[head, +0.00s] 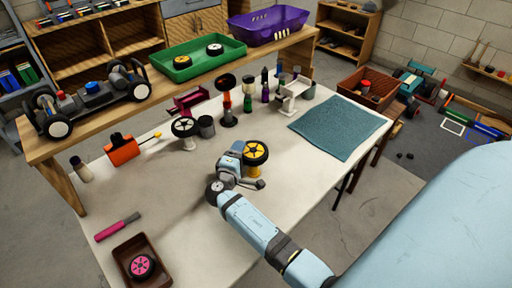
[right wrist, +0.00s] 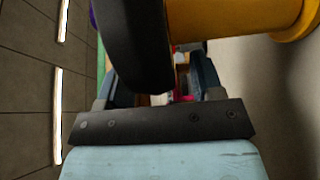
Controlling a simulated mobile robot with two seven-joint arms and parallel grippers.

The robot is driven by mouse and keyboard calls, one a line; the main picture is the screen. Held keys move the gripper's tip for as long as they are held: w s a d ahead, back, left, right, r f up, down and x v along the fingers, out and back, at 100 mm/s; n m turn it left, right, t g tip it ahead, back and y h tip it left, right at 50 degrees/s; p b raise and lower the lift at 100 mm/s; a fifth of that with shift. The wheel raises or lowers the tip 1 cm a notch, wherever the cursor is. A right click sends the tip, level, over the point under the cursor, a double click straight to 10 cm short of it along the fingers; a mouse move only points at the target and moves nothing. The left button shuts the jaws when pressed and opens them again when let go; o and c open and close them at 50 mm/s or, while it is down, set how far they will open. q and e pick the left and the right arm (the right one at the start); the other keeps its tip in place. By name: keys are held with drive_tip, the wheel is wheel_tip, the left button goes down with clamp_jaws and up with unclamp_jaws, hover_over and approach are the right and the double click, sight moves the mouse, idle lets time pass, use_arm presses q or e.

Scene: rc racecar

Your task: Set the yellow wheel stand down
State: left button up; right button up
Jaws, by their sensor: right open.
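The yellow wheel stand shows in the right wrist view as a yellow post (right wrist: 235,18) with a wider foot by the pale table surface. A black wheel with a yellow hub (head: 256,152) is on it in the head view, on the middle of the table (head: 270,205). Whether the foot rests fully on the table is hard to tell. My right gripper (head: 246,168) is at the stand with its jaws open, one finger on each side. The right wrist view shows the wheel's black tyre (right wrist: 135,45) close in front of the gripper. My left gripper is not in view.
Behind are a white-hubbed wheel on a stand (head: 185,127), a dark cup (head: 206,127) and several bottles. A teal mat (head: 338,125) lies at right. A brown tray (head: 122,250) with a pink-hubbed wheel is at front left. The table's front middle is clear.

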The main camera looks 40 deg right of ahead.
drive_tip(key=shift+r, duration=0.1)
drive_tip(key=c, duration=0.3)
clamp_jaws()
drive_tip(key=shift+r, duration=0.1)
